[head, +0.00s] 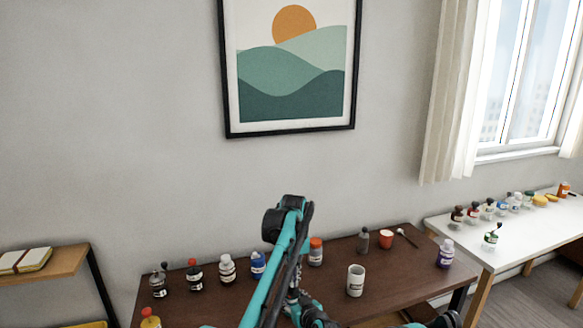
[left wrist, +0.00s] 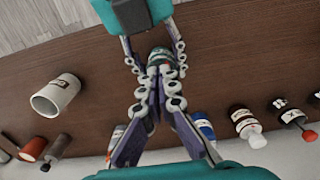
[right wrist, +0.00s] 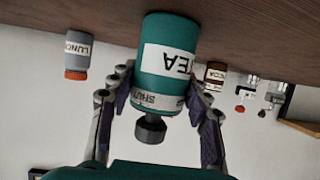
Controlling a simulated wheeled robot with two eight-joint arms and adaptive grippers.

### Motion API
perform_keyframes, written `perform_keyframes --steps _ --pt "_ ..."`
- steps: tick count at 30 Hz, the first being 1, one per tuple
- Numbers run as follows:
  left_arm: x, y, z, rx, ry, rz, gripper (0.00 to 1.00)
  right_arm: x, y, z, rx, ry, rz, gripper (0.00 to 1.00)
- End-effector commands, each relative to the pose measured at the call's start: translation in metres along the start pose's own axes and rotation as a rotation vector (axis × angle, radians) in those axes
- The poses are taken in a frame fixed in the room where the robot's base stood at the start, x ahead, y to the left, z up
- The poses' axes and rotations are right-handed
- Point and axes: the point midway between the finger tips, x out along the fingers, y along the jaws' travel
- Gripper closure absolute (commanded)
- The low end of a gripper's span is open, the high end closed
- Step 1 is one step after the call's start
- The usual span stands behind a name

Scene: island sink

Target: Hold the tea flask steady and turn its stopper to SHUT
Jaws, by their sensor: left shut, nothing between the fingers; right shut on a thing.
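The teal tea flask (right wrist: 165,85) stands upright on the dark table; the right wrist view shows it upside down, with its TEA label and SHUT on the collar. Its black stopper (right wrist: 150,128) shows clear of any finger there. My right gripper (right wrist: 160,95) is shut on the flask, one finger on each side. In the left wrist view, part of the flask (left wrist: 160,57) shows between the right gripper's fingers. My left gripper (left wrist: 157,88) is shut and empty, its tips close to the flask; I cannot tell whether they touch. An arm hides the flask in the head view.
A white mug (head: 356,282) stands to the right of the arm. A LUNCH jar (right wrist: 77,55) with an orange lid and a COCOA container (right wrist: 215,75) stand near the flask. Several bottles line the table's back left. The table's front is clear around the mug.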

Motion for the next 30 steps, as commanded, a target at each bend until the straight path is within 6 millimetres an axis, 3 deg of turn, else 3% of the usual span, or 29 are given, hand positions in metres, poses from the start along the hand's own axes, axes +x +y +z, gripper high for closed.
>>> perform_keyframes --steps 9,30 --pt "0.028 0.000 0.000 -0.001 0.000 0.000 1.00 0.000 0.000 0.000 0.000 -0.001 0.000 0.84" --pt "0.030 0.001 -0.003 -0.002 0.000 0.000 1.00 0.000 0.000 0.000 0.000 -0.001 -0.001 0.84"
